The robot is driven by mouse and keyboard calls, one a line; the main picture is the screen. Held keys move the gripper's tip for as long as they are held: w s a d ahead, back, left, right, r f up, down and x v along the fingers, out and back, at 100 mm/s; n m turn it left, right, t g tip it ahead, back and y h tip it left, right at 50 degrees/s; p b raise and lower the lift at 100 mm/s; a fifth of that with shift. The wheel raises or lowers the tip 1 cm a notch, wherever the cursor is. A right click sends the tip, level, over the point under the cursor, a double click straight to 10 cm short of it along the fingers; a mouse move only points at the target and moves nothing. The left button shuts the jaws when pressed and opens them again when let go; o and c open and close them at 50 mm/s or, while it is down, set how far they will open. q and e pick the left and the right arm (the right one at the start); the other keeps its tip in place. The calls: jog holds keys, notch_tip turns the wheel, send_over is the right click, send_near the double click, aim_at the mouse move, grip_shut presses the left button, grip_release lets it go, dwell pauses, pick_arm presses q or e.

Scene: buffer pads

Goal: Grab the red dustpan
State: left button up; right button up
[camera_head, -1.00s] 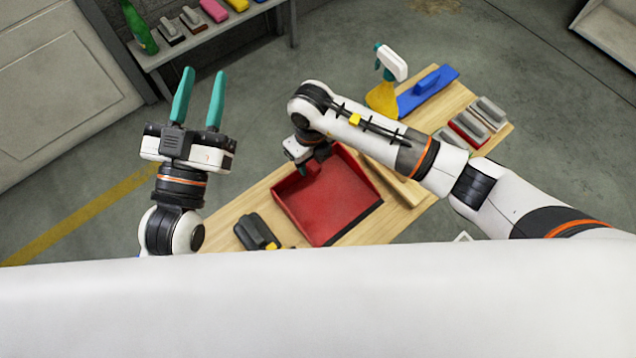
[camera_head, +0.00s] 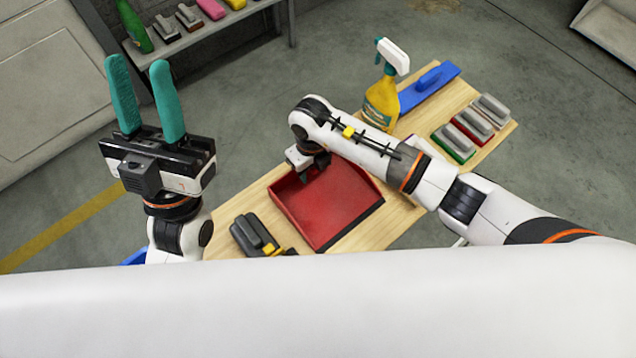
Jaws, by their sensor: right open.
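The red dustpan (camera_head: 330,208) lies on the wooden table (camera_head: 405,212), its open side facing the lower right. My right gripper (camera_head: 308,172) points down at the dustpan's upper left edge. Its fingers are dark and small in view, and my own wrist partly covers them and the pan's back edge, where a handle cannot be made out. I cannot tell whether it touches the pan. My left gripper (camera_head: 145,100) is raised at the left, away from the table, with its two teal fingers apart and nothing between them.
A yellow spray bottle (camera_head: 382,100), a blue float (camera_head: 425,88) and several buffer pads (camera_head: 470,130) occupy the table's far right. A shelf (camera_head: 190,38) with a green bottle (camera_head: 135,27) stands at the back left.

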jog(key=shift+f, duration=0.4)
grip_shut()
jog(key=shift+r, duration=0.2)
